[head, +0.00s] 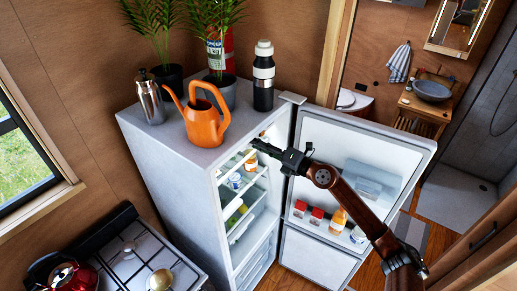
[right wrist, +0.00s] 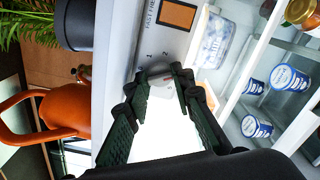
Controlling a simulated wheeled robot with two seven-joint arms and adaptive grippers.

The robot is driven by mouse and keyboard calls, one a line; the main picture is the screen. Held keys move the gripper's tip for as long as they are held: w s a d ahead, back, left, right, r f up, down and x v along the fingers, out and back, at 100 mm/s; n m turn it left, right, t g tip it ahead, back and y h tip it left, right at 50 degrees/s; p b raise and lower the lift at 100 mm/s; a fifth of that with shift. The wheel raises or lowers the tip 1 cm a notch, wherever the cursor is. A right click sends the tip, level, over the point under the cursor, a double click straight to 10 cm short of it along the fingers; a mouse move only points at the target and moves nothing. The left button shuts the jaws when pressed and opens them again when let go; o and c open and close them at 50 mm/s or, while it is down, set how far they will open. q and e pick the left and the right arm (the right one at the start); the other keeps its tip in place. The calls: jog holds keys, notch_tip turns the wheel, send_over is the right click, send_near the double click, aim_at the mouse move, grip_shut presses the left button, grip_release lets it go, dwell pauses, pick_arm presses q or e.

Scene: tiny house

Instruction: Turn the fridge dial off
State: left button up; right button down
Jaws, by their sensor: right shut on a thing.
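The grey fridge (head: 172,165) stands with its door (head: 398,146) swung open to the right. My right gripper (head: 258,145) reaches in at the upper part of the open fridge. In the right wrist view, a control panel (right wrist: 172,45) shows numbers and an orange display (right wrist: 178,15). The fingertips of my right gripper (right wrist: 161,75) are closed around the small dial (right wrist: 164,71) on this panel. The fingers hide most of the dial, so its exact setting cannot be read. My left gripper is not in view.
An orange watering can (head: 205,124), a dark bottle (head: 263,80), a metal flask (head: 150,100) and potted plants stand on the fridge. Shelves inside hold white-and-blue tubs (right wrist: 288,78). Bottles and jars sit in the door. A stove (head: 130,262) is at lower left.

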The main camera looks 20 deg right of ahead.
pick_arm(q)
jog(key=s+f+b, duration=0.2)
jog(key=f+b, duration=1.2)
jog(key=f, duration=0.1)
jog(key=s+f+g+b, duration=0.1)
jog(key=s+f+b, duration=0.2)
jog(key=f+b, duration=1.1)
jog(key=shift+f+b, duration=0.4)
jog(key=shift+b, duration=0.2)
pick_arm(e)
jog(key=shift+f+n, duration=0.2)
jog(key=shift+n, duration=14.8)
jog(key=shift+r, duration=0.1)
jog(key=c, duration=1.9)
grip_release()
jog(key=shift+c, duration=0.2)
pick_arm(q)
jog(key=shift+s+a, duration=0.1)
